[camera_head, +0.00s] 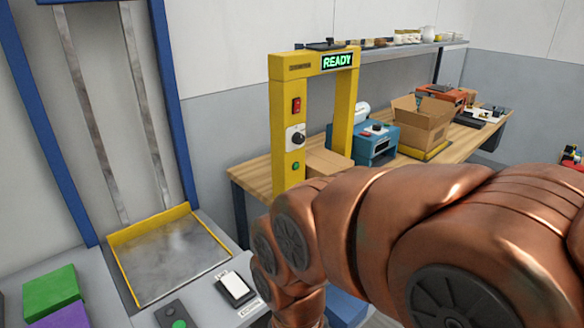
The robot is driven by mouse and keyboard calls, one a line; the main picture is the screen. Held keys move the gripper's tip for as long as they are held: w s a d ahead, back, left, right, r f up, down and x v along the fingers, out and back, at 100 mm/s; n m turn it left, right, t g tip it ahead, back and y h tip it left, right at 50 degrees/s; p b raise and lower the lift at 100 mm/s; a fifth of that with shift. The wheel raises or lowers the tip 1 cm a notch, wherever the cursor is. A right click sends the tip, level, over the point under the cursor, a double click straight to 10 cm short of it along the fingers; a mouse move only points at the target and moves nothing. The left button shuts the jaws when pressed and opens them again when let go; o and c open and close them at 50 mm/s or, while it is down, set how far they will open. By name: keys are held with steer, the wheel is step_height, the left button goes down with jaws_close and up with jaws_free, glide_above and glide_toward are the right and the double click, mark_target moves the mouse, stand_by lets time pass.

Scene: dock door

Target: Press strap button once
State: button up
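A yellow strapping arch (281,120) stands by the wooden bench in the head view. Its lit green display (338,61) reads READY. On its near post are a red switch (296,105), a black knob (295,138) on a white plate, and a small green button (295,166) lowest. I cannot read which control is labelled strap. A brown box (328,162) sits beside the arch's near post, partly behind my arm. My copper-coloured arm fills the lower right and bends down at bottom centre. My gripper is out of the picture.
The bench (258,180) carries a blue machine (378,146) and an open carton (420,122). A grey counter at lower left holds a yellow-edged metal plate (172,256), a white-topped switch (236,287), another green button (179,324) and a green block (52,290).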

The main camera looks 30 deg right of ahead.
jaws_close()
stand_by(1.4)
